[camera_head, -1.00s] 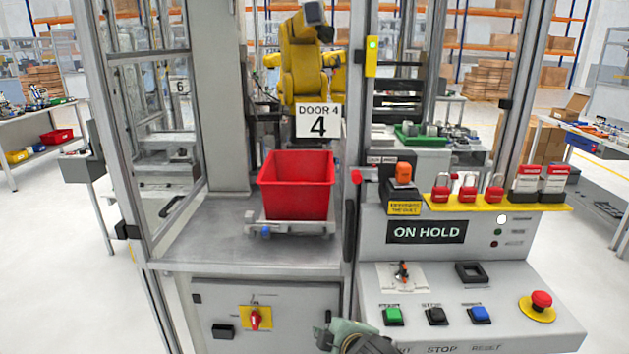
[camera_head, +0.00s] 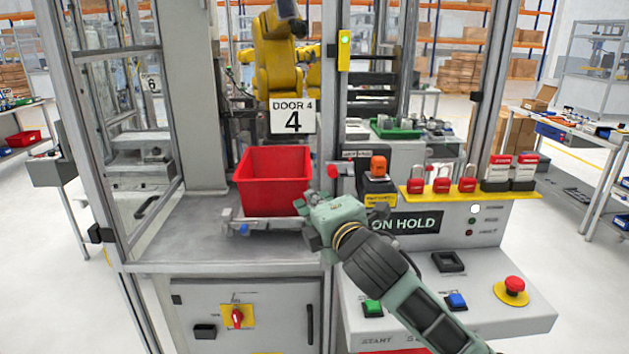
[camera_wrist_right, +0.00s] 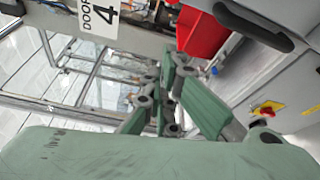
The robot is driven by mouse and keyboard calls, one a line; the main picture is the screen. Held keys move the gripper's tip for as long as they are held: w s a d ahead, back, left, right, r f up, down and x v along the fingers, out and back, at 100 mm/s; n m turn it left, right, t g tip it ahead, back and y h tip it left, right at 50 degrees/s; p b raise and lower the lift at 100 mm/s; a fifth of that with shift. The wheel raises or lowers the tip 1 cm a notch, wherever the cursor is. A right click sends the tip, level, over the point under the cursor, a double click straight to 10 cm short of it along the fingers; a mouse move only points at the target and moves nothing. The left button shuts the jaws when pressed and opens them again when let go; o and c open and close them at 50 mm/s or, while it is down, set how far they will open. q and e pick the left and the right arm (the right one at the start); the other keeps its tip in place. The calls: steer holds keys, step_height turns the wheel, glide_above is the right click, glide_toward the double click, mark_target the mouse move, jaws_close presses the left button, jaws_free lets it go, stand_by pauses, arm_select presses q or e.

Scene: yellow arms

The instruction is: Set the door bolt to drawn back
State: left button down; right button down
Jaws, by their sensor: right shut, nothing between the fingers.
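My right gripper (camera_head: 312,222) is shut and empty, in front of the post to the right of the red bin, at about the bin's lower right corner. In the right wrist view its closed fingers (camera_wrist_right: 168,98) show with nothing between them. A small red knob with a dark mount (camera_head: 333,171) sits on the post just above my gripper; it may be the door bolt, but its setting is too small to tell. The DOOR 4 sign (camera_head: 292,117) hangs above the bin. A dark handle (camera_wrist_right: 255,22) shows in the right wrist view. My left gripper is not in view.
The red bin (camera_head: 272,180) stands on a fixture on the grey cell table (camera_head: 190,240). To the right is a console with an ON HOLD sign (camera_head: 415,222), red padlocks (camera_head: 442,182) and an emergency stop (camera_head: 512,287). A red rotary switch (camera_head: 237,317) is below.

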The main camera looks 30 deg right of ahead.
mark_target(330, 176)
steer(key=w+d+p, duration=0.5)
steer(key=w, duration=0.2)
steer(key=shift+w+d, duration=0.25)
steer(key=shift+w, duration=0.05)
steer(key=shift+w, duration=0.1)
steer(key=d, duration=0.1)
steer(key=s+d, duration=0.2)
steer(key=d, duration=0.1)
steer(key=shift+s+p, duration=0.25)
steer(key=shift+p, duration=0.05)
steer(key=shift+a+r, duration=0.1)
